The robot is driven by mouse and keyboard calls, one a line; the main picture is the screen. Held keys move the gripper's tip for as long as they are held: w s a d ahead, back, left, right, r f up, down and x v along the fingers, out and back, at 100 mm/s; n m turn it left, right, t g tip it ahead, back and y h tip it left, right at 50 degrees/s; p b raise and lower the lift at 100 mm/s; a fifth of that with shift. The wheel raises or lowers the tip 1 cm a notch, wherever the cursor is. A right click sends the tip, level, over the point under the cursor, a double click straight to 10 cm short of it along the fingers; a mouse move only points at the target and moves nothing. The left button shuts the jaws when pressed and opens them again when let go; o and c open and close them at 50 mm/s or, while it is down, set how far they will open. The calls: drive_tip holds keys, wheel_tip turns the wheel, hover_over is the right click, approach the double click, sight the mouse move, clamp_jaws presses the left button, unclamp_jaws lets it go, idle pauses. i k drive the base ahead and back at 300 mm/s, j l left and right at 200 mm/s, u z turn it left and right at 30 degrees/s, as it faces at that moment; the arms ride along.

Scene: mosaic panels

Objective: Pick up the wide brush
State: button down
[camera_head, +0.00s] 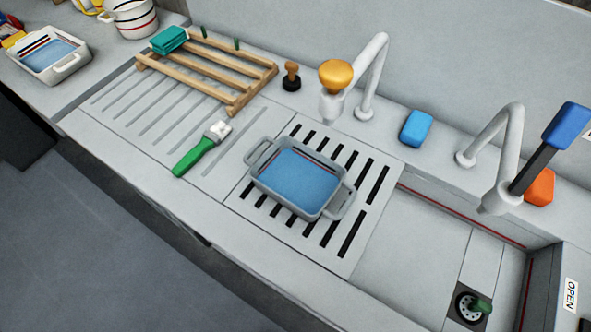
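A brush with a green handle (193,158) and a short pale head lies flat on the grooved drainboard, left of the tray. Its handle points toward the front edge of the counter and its head points away to the right. I take it for the wide brush. Nothing covers it. My gripper is not in view.
A grey two-handled tray (260,178) with a blue inside stands on the slotted grate, right of the brush. A wooden rack (247,103) stands behind the brush, with a teal block (169,40) on it.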

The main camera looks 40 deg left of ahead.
sight(220, 131)
drive_tip(key=u, duration=1.65)
